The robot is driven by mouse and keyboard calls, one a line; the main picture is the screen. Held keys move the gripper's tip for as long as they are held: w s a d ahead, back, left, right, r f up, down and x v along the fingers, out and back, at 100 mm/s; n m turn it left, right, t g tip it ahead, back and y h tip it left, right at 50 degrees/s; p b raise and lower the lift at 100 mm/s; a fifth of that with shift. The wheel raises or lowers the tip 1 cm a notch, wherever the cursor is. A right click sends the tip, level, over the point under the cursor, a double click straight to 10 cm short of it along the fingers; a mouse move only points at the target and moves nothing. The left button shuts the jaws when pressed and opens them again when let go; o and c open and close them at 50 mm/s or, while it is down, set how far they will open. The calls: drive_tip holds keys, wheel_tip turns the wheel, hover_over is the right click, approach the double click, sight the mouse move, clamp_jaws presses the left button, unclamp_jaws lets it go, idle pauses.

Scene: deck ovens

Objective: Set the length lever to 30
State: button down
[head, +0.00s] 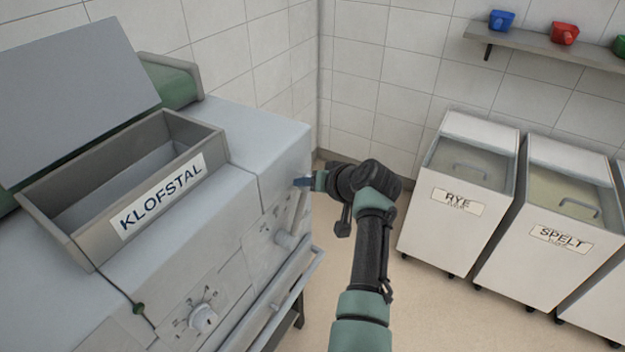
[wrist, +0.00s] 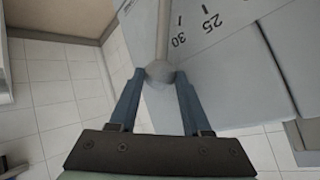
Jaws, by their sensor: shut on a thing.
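The length lever is a pale grey rod with a round knob (wrist: 159,71), seen in the wrist view against the machine's grey front. A scale (wrist: 195,28) with the marks 25 and 30 is printed beside the rod. The rod lies nearest the 30, a little to the left of its tick. My gripper (wrist: 155,78) is shut on the knob, one blue finger on each side. In the head view my gripper (head: 302,182) is at the right end of the machine front, and the knob is hidden there.
The grey machine (head: 225,197) carries an open hopper labelled KLOFSTAL (head: 92,241). A dial (head: 203,318) and a long bar (head: 290,290) are on its front. White RYE (head: 440,235) and SPELT (head: 520,273) bins stand to the right. Bare floor lies between.

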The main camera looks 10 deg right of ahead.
drive_tip(key=shift+d, duration=0.1)
idle(0.3)
drive_tip(key=shift+c, duration=1.8)
unclamp_jaws()
drive_tip(key=shift+w+f, duration=0.1)
drive_tip(key=v, duration=1.3)
